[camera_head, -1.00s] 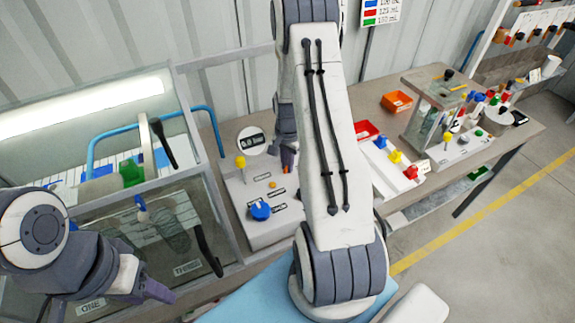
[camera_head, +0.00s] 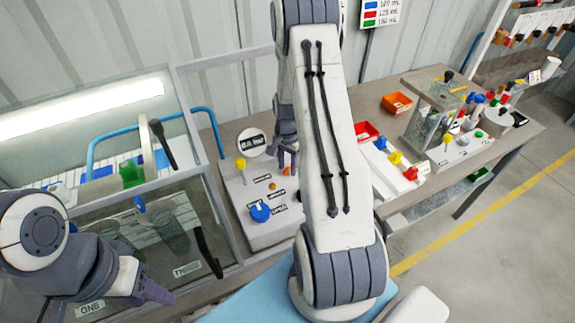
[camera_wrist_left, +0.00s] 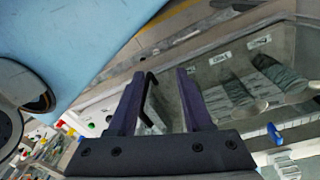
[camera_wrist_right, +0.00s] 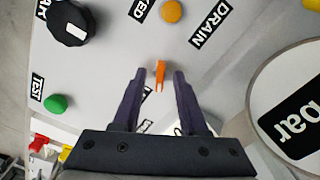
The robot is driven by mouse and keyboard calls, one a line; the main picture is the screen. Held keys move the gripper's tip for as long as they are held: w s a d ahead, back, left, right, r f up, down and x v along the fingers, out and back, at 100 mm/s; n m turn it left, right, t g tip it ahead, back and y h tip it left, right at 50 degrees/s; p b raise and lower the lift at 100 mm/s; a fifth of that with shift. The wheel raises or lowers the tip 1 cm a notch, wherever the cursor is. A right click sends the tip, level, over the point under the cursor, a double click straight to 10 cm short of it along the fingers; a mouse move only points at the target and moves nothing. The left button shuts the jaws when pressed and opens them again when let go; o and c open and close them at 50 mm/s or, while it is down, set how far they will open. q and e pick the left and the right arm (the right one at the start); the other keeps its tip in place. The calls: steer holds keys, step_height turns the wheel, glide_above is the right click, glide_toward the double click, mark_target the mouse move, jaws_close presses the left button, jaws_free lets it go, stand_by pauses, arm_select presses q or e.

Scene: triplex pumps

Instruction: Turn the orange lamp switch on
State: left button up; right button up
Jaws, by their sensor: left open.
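A small orange switch (camera_wrist_right: 160,75) stands up from the pale control panel (camera_wrist_right: 110,45) in the right wrist view. My right gripper (camera_wrist_right: 160,76) is open, with its two fingertips on either side of the switch and a gap showing at each side. In the head view, my right gripper (camera_head: 288,154) points down at the panel's back part, and a bit of orange (camera_head: 281,160) shows by its fingers. A round orange-yellow lamp (camera_wrist_right: 172,11) is near the switch. My left gripper (camera_wrist_left: 155,85) is open and empty, near the glass cabinet at lower left in the head view (camera_head: 155,290).
The panel also bears a black knob (camera_wrist_right: 70,20), a green button (camera_wrist_right: 56,103), a blue knob (camera_head: 260,211) and a yellow-topped lever (camera_head: 241,165). A round bar gauge (camera_head: 252,141) stands close beside my right gripper. A glass cabinet (camera_head: 208,160) stands at left.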

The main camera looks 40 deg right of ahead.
mark_target(288, 168)
step_height(288, 168, up, 10)
steer(key=b, duration=0.2)
steer(key=shift+r, duration=0.25)
stand_by(0.5)
